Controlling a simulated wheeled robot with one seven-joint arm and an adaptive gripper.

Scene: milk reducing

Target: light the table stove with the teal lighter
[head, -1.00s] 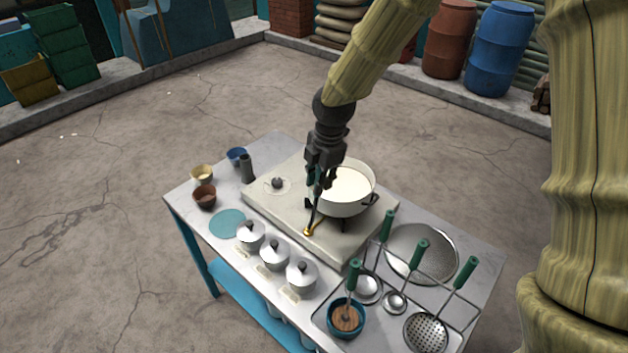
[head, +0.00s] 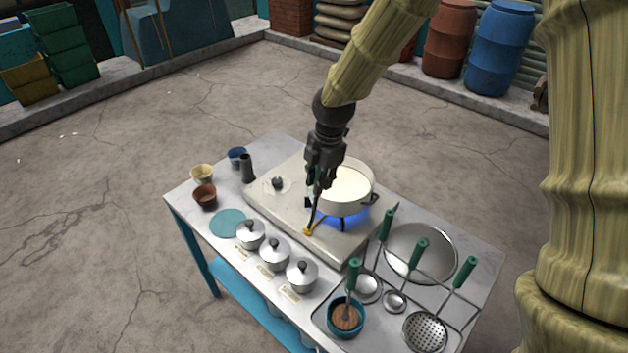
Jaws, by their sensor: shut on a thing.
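The table stove (head: 268,206) is a cream slab on the table with a dark knob (head: 277,183) on its left part. A white pot (head: 352,200) of milk stands over its burner, and a blue flame (head: 345,217) glows under the pot. My gripper (head: 318,184) is in front of the pot's left side, pointing down, shut on the lighter. The lighter's dark stem (head: 312,213) slants down to a small orange tip (head: 307,231) near the stove's front edge. A bit of teal shows at the jaws; the rest of the handle is hidden by the fingers.
Lidded silver pots (head: 274,252) line the table's front edge. Ladles and a skimmer (head: 426,332) lie at the right, with a round metal lid (head: 424,252) behind. Small bowls (head: 204,196) and a dark shaker (head: 247,168) stand at the left. A teal disc (head: 228,223) lies flat.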

